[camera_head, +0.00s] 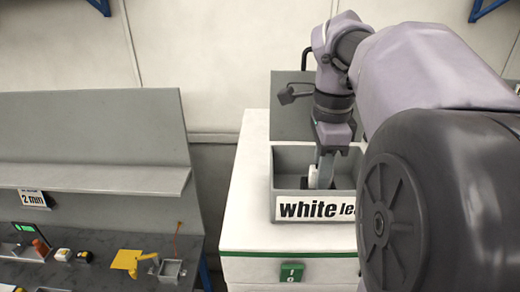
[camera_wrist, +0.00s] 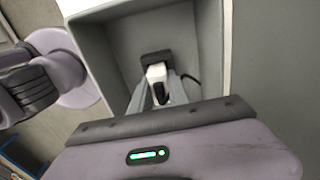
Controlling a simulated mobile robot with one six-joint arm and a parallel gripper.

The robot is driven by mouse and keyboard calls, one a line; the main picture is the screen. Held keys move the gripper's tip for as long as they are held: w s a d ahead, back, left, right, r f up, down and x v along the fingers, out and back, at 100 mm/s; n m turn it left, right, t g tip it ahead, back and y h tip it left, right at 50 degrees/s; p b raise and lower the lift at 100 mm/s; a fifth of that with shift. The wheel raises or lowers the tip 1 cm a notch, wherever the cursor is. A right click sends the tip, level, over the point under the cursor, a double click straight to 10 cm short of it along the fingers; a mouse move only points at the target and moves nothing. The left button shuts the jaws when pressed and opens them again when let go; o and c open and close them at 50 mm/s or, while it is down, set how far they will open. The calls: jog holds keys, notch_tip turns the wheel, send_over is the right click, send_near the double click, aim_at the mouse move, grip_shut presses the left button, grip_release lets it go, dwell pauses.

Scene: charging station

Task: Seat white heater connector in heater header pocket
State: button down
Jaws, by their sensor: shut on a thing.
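The white heater connector (camera_wrist: 155,73) is between the fingers of my gripper (camera_wrist: 157,88) in the wrist view. My gripper is shut on it, inside a grey open-topped bin. In the head view my gripper (camera_head: 322,172) points down into the bin, with the white connector (camera_head: 312,177) at its fingers. A dark block (camera_wrist: 155,58) lies right at the connector's far end; I cannot tell whether it is part of it. A black cable (camera_wrist: 188,79) curves to the right. I cannot make out the heater header pocket in either view.
The grey bin (camera_head: 287,181) carries a label reading "white le…" (camera_head: 318,210) and stands on a white cabinet (camera_head: 236,225). At left is a dark workbench (camera_head: 100,277) with a shelf (camera_head: 95,178), a yellow piece (camera_head: 126,259) and small parts. A gap separates bench and cabinet.

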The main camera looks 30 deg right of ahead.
jog(key=shift+s+a+f, duration=0.1)
jog(key=shift+f, duration=0.45)
jog(key=c, duration=1.3)
grip_release()
jog(key=shift+f, duration=0.1)
jog(key=shift+o, duration=0.2)
notch_tip(320, 180, up, 14)
jog(key=p, duration=0.4)
jog(key=shift+w+f+p, duration=0.15)
jog(key=shift+w+p, duration=0.05)
jog(key=shift+p, duration=0.15)
